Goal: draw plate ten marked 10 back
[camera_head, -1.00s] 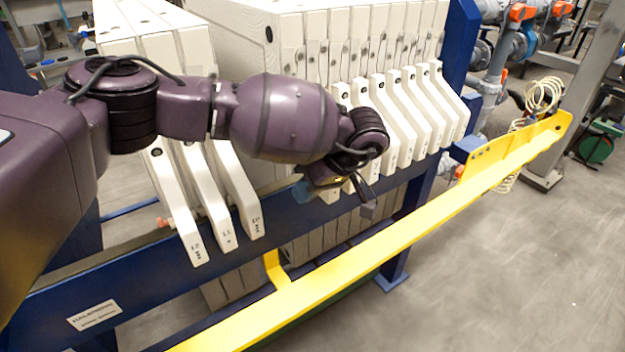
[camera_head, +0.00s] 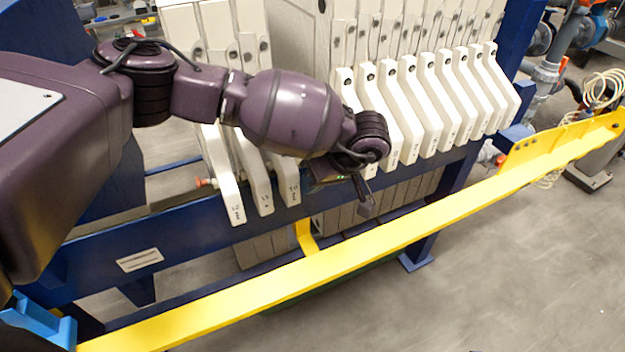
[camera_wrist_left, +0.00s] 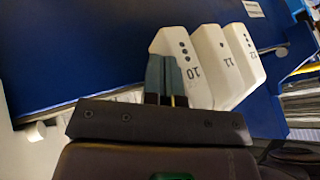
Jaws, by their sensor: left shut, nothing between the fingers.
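Plate ten (camera_head: 289,185) is the rightmost of three white plates standing apart on the left side of the press in the head view. In the left wrist view, the handle of plate ten (camera_wrist_left: 197,88) shows its black 10 and black dots, with 11 and 12 to its right. My left gripper (camera_head: 366,203) is in the gap just right of that handle. In the left wrist view, my left gripper's fingers (camera_wrist_left: 167,75) are together and empty, overlapping the left edge of the handle marked 10. I cannot tell whether they touch it.
A row of several white plates (camera_head: 445,110) stands close behind my left wrist, to the right. A blue side rail (camera_head: 190,235) runs under the handles. A long yellow bar (camera_head: 400,243) crosses in front.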

